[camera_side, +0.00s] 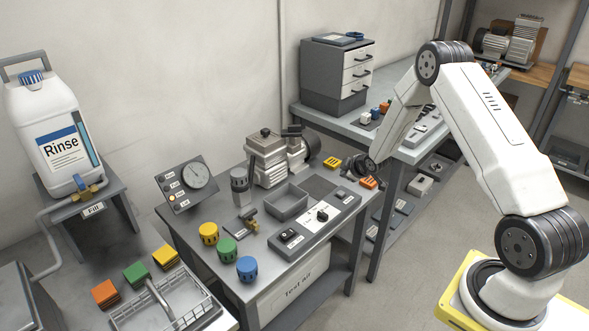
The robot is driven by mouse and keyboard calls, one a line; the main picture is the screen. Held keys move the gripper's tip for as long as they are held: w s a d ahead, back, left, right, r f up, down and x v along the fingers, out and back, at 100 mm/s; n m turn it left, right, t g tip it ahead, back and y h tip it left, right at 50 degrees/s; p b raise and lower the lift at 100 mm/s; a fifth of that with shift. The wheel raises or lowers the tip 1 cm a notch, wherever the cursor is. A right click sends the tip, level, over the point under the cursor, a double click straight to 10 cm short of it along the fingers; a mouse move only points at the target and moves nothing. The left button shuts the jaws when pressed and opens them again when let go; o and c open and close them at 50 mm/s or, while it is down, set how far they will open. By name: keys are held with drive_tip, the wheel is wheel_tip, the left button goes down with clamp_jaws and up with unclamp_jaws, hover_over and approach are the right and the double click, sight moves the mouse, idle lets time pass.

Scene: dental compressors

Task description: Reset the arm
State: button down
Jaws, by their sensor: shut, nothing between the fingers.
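My arm rises from its base at the lower right and bends over the test table. My gripper (347,171) is small and dark at the end of the forearm. It is shut with nothing held, above the right back part of the table (222,290). A yellow slotted piece (332,162) is just left of it and an orange slotted piece (369,183) just right and below. At this size I cannot tell how far the fingertips are above the table. A compressor (268,158) stands left of the gripper.
A gauge panel (187,183), grey tray (287,202), switch panel (315,222) and yellow (208,233), green (227,250) and blue (247,269) caps occupy the table. A Rinse jug (55,130) stands left. A drawer cabinet (337,72) stands behind. The floor (425,235) near my base looks clear.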

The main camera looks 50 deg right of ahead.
drive_tip(key=s+a+r+m+g+y, duration=0.1)
drive_tip(key=s+a+r+g, duration=0.15)
drive_tip(key=a+r, duration=0.35)
drive_tip(key=s+a+r+m+g, duration=0.15)
drive_tip(key=s+a+r, duration=0.25)
drive_tip(key=a, duration=0.5)
drive_tip(key=s+a+r+m+g+y, duration=0.1)
drive_tip(key=s+a+r, duration=0.1)
drive_tip(key=s+a, duration=0.3)
drive_tip(key=s+a+r+m+g, duration=0.1)
drive_tip(key=s+a+r+m, duration=0.1)
drive_tip(key=s+a, duration=0.4)
drive_tip(key=s+r, duration=0.1)
drive_tip(key=s, duration=0.3)
drive_tip(key=shift+a+y, duration=0.2)
drive_tip(key=shift+y, duration=0.2)
